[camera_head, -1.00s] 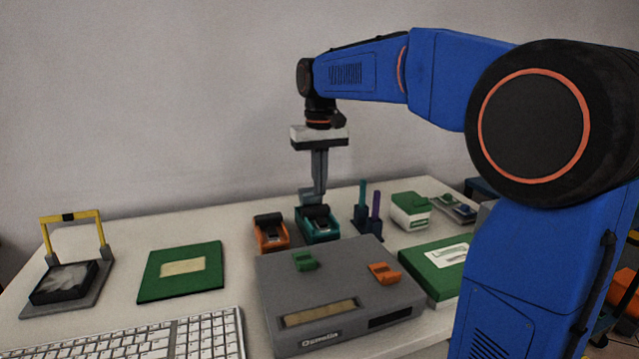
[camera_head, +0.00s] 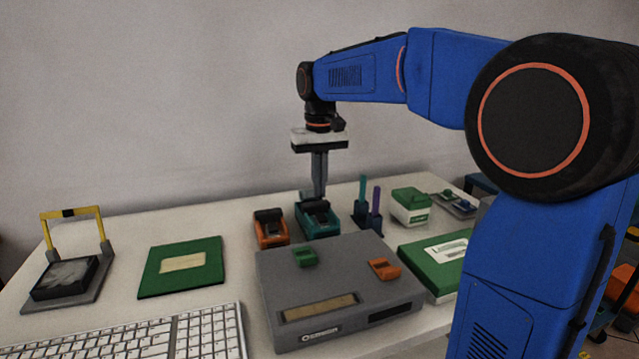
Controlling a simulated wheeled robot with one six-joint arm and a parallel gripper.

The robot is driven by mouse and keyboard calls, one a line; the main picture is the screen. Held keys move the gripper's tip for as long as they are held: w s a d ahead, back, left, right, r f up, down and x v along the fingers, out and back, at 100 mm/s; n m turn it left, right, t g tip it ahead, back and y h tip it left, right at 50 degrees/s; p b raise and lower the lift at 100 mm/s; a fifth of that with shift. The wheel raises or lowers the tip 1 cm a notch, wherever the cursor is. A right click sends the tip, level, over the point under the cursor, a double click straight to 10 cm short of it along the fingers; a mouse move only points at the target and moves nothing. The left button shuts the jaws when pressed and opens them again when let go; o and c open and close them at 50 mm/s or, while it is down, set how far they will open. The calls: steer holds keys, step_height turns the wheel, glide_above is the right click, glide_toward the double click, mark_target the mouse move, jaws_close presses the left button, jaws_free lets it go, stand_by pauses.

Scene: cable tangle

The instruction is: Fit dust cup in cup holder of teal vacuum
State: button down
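The teal vacuum (camera_head: 318,226) lies on the white table behind the grey box, with dark and pale parts on its top. My gripper (camera_head: 319,194) points straight down at the rear top of the teal vacuum, its tips at or just above it. The fingers overlap from this side, so I cannot tell whether they are open or shut. I cannot make out the dust cup for certain; the fingers and their small size in view hide whether it is in the grip or in the vacuum's holder.
An orange vacuum (camera_head: 270,232) stands close on the left. Teal and purple upright sticks (camera_head: 369,205) stand close on the right. A grey box (camera_head: 338,290) fills the front. A green-and-white box (camera_head: 411,206) is at right. Free table lies behind the green board (camera_head: 181,268).

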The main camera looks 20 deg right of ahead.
steer(key=shift+f, duration=0.9)
stand_by(0.5)
steer(key=c, duration=2)
jaws_free()
steer(key=shift+r, duration=1.15)
steer(key=shift+r, duration=2.45)
